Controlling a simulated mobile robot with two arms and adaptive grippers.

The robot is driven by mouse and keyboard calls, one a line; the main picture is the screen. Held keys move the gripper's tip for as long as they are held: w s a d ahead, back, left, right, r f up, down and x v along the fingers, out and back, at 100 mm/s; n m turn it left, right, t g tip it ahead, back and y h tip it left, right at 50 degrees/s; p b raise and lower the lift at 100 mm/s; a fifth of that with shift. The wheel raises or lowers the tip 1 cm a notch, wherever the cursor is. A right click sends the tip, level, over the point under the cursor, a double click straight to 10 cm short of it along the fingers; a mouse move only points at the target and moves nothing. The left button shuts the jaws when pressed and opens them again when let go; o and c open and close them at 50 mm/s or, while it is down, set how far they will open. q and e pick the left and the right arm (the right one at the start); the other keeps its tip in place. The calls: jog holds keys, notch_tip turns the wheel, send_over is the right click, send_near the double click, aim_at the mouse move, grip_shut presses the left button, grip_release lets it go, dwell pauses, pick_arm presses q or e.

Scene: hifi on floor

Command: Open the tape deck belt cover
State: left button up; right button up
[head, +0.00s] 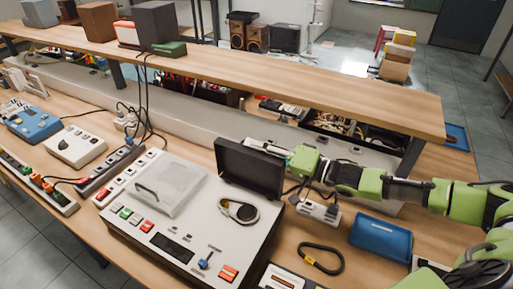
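The tape deck (200,238) is a large white unit on the workbench, with colored buttons and a clear raised lid at its left. Its dark belt cover (248,172) stands raised at the back right. The belt (239,211) lies exposed in a recess in front of it. My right gripper (268,148), on a green arm from the right, is at the upper edge of the cover, with its fingertips partly behind it. I cannot tell whether the fingers are closed or touching it. My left gripper is not in view.
A blue pouch (381,237) and a dark strap loop (321,259) lie right of the deck. A power strip (112,170) and a white device (76,146) are at left. A raised wooden shelf (300,88) runs behind the bench.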

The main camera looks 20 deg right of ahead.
jog(key=shift+s, duration=0.15)
jog(key=v, duration=1.1)
jog(key=shift+s+d, duration=0.25)
jog(key=shift+d, duration=0.1)
jog(key=shift+c, duration=0.3)
